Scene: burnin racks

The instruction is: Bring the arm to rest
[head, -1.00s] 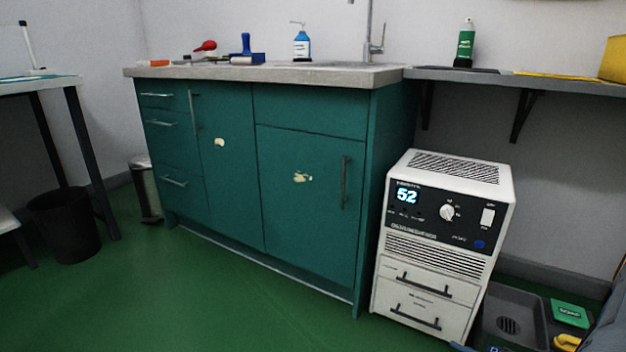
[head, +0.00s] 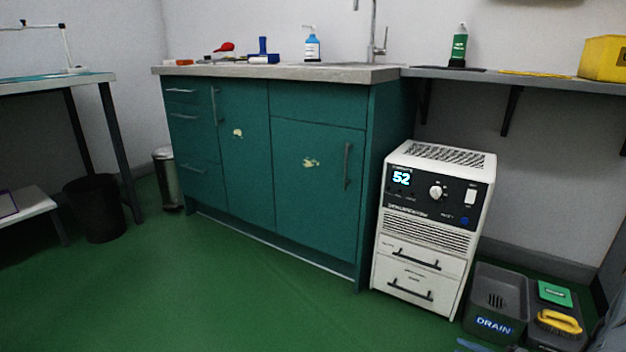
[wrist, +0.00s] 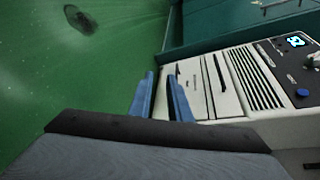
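My gripper (wrist: 160,78) shows in the wrist view as two blue fingers with a gap between them. It is open, with nothing between the fingers. It points towards the lower part of a white cabinet unit (wrist: 208,92), which has drawer handles and a lit display. I cannot tell whether the fingers touch it. In the head view the same white unit (head: 432,232) stands on the green floor and reads 52. A grey part of my arm is at that view's right edge.
A dark tray marked DRAIN (head: 494,325) and a box with a green item and yellow brush (head: 560,322) stand right of the unit. A teal cabinet (head: 270,170) is to its left. A black bin (head: 95,208) stands farther left. Green floor (head: 220,300) is clear in front.

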